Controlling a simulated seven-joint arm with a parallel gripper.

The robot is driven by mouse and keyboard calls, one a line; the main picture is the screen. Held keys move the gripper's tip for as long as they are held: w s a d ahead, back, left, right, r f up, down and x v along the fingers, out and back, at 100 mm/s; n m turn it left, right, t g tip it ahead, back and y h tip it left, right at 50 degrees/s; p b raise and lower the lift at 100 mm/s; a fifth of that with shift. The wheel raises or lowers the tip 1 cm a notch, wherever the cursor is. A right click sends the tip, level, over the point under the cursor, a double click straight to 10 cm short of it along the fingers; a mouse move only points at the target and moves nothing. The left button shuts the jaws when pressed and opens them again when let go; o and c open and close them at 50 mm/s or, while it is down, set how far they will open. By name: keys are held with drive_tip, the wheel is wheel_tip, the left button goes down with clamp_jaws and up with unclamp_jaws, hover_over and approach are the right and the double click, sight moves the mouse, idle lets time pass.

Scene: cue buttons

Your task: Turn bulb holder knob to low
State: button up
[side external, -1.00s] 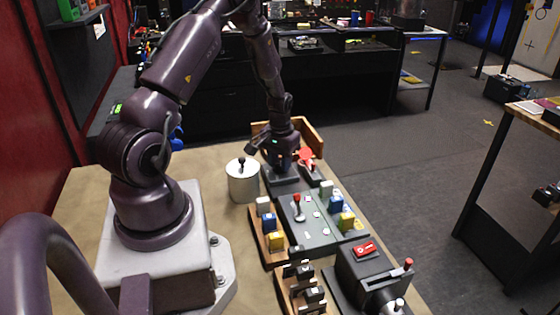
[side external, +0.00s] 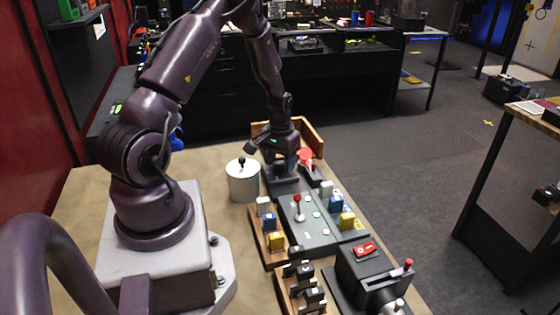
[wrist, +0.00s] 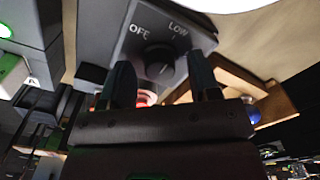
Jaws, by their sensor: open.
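The bulb holder knob (wrist: 158,60) is a round black dial on a dark grey panel (wrist: 105,38) in the wrist view. "OFF" is printed at its upper left and "LOW" at its upper right. A light mark on the knob face is hard to read, so I cannot tell its setting. My gripper (wrist: 163,82) is open, with one finger on the left and one on the right of the knob. I cannot tell whether the fingers touch it. In the side view my gripper (side external: 284,168) is low over the dark panel at the far end of the table, and the knob is hidden.
A white cylinder (side external: 243,184) with a black top knob stands left of my gripper. A wooden tray (side external: 312,135) lies behind. Switch panels with coloured blocks (side external: 336,203) fill the nearer table.

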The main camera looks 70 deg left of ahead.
sight(279, 164)
wheel_tip(279, 164, up, 13)
idle(0.4)
drive_tip(key=shift+f, duration=0.1)
drive_tip(key=s+d+r+m+t, duration=0.2)
drive_tip(key=s+d+r+m, duration=0.2)
drive_tip(key=d+r, duration=0.5)
drive_tip(key=s+d+r+m+t, duration=0.3)
drive_tip(key=d+r, duration=0.6)
drive_tip(key=d, duration=0.8)
drive_tip(key=shift+s+m+t, duration=0.3)
drive_tip(key=shift+s+m, duration=0.1)
drive_tip(key=shift+s, duration=0.8)
